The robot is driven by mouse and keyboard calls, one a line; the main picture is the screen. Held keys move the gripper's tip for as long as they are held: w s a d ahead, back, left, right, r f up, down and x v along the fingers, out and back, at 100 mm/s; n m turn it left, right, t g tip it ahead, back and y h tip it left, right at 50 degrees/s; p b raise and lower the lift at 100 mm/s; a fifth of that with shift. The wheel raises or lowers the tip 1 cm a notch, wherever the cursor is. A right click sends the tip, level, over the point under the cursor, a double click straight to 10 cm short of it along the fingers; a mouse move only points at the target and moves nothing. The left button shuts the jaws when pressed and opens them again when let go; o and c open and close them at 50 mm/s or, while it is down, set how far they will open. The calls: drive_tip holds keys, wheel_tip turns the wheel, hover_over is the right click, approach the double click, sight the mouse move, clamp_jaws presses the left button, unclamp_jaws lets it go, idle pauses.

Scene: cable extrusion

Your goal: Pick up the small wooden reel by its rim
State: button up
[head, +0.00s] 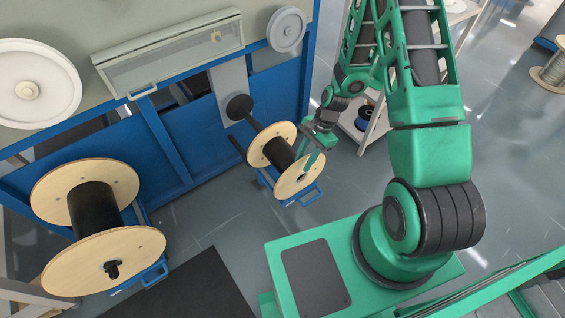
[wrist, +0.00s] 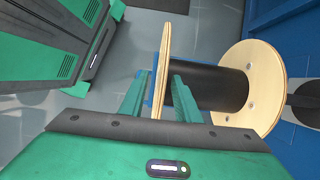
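The small wooden reel (head: 258,153) has two pale round flanges and a black wound core. In the head view it sits on a low blue stand (head: 301,191), beside the blue machine. My gripper (head: 312,157) is at the flange nearer to me. In the wrist view the reel's near flange (wrist: 164,50) stands edge-on between my two green fingers (wrist: 160,88). One finger is on each side of the rim, with a narrow gap visible, so the gripper looks open. The black core (wrist: 215,88) and far flange (wrist: 262,75) lie to the right. The lower rim is hidden by my gripper.
A larger wooden reel (head: 135,248) stands at the left on another blue stand. The blue machine (head: 180,150) with a dark round spindle end (head: 239,107) is behind the small reel. A white shelf (head: 372,128) stands to the right. Grey floor (head: 225,215) is open in front.

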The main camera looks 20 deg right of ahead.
drive_tip(key=shift+x, duration=1.1)
clamp_jaws()
idle(0.6)
